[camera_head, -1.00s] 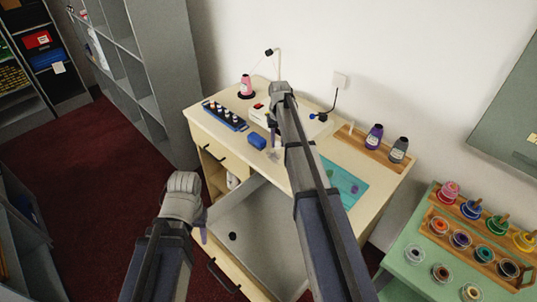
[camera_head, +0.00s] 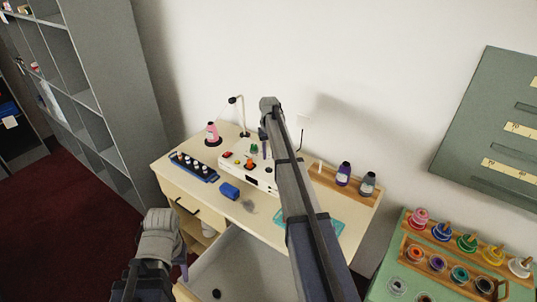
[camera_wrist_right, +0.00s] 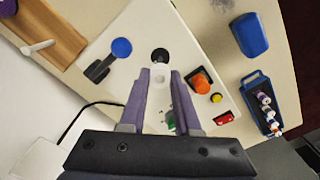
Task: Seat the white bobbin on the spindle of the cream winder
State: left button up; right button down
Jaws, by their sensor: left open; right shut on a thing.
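The cream winder (camera_head: 262,180), a box with coloured buttons, stands on the counter under my right gripper; it also fills the middle of the right wrist view (camera_wrist_right: 133,80). My right gripper (camera_wrist_right: 160,78) is shut over the winder's top. A small pale piece, seemingly the white bobbin (camera_wrist_right: 159,72), shows between its purple fingertips. A round dark part (camera_wrist_right: 160,55) lies just beyond the tips, perhaps at the spindle; I cannot tell whether the bobbin touches it. In the head view the bobbin is too small to make out. My left gripper (camera_head: 182,268) is open and empty, low at the left.
A blue rack (camera_head: 205,174) holds several small bobbins left of the winder. A blue block (camera_head: 229,190) lies in front. A pink thread cone (camera_head: 212,132) stands behind the rack. An open drawer (camera_head: 240,265) juts out below.

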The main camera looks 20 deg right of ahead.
jog(key=shift+f, duration=0.2)
jog(key=shift+f+b, duration=2.6)
jog(key=shift+b, duration=0.15)
jog(key=c, duration=0.5)
grip_release()
jog(key=shift+c, duration=0.2)
jog(key=shift+r, duration=0.15)
notch_tip(320, 180, up, 8)
jog(key=p, duration=0.8)
jog(key=shift+f, duration=0.2)
